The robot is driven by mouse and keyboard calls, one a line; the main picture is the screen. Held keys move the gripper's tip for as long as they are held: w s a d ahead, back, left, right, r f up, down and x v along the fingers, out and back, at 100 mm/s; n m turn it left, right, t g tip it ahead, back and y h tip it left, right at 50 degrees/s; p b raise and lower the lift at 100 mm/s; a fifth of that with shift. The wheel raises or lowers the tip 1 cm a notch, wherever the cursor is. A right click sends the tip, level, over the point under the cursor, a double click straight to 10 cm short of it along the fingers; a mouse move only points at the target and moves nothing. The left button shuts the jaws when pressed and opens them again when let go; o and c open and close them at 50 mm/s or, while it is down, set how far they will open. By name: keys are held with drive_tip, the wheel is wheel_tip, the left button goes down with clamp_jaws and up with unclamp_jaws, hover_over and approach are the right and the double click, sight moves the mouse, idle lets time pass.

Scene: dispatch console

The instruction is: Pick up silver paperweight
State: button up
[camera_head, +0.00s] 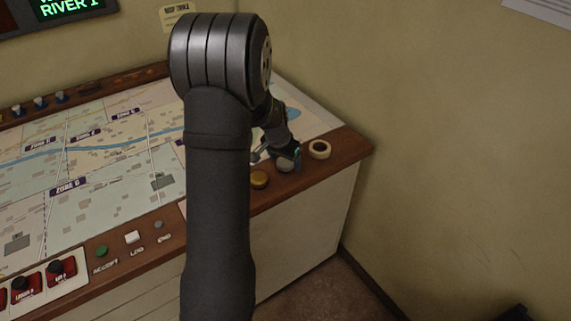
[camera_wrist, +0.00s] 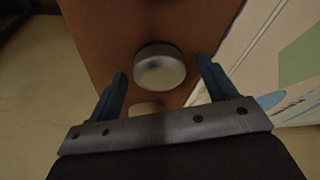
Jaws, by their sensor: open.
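The silver paperweight (camera_wrist: 160,66) is a low round disc with a smooth metallic top. In the wrist view it sits on the brown wooden edge of the console, between and just beyond the tips of my gripper (camera_wrist: 162,72). The two dark blue fingers stand apart, one on each side, with nothing held. Contact cannot be told.
The map panel (camera_head: 110,190) lies behind. A wall (camera_head: 430,110) rises right of the console.

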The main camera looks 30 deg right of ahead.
drive_tip(key=shift+r, duration=0.1)
drive_tip(key=c, duration=1.5)
